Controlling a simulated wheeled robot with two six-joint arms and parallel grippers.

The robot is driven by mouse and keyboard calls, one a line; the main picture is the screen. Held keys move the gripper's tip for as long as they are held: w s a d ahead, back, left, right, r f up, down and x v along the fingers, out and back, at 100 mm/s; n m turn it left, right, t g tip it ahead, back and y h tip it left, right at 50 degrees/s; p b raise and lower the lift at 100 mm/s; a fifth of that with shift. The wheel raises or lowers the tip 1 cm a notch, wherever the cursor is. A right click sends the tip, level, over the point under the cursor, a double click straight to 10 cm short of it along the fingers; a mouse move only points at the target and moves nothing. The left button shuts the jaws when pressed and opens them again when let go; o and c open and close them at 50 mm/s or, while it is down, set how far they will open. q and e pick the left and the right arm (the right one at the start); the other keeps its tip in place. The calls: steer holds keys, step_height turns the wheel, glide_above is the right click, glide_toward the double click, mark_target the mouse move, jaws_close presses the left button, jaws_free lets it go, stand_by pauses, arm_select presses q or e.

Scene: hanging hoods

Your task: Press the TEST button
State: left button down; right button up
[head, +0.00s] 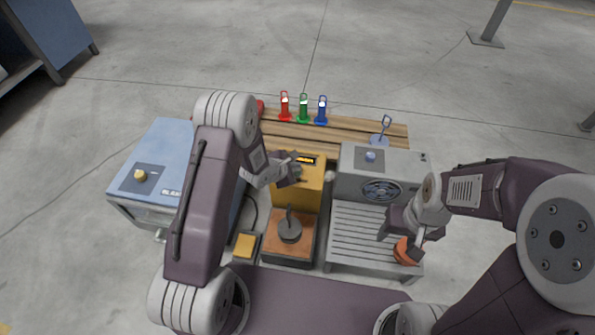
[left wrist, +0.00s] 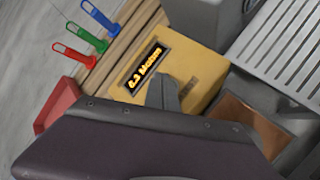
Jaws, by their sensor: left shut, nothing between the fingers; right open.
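The yellow tester box (head: 290,193) stands at the middle of the bench, with a lit display (head: 305,160) on its top. In the left wrist view the display (left wrist: 146,67) reads about "8.3 MOhm". A small dark mark (left wrist: 190,87) shows on the yellow face (left wrist: 205,70) beside it; I cannot read it or make out a TEST button for sure. My left gripper (head: 298,172) is shut and empty, over the yellow box's top near the display, and hides part of it. I cannot tell if it touches. My right gripper (head: 408,242) is open, by an orange round piece (head: 403,251).
A blue box with a yellow knob (head: 140,174) stands left. A grey fan unit (head: 350,185) and slatted platform (head: 358,240) are right. Red (head: 285,107), green (head: 303,108) and blue (head: 321,111) clips stand on the wooden back board. A round weight-like piece (head: 290,230) sits in front.

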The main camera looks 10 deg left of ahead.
mark_target(296, 175)
arm_select(q)
step_height(296, 175, up, 5)
steer(key=p, duration=0.6)
steer(key=shift+r, duration=0.1)
stand_by(0.6)
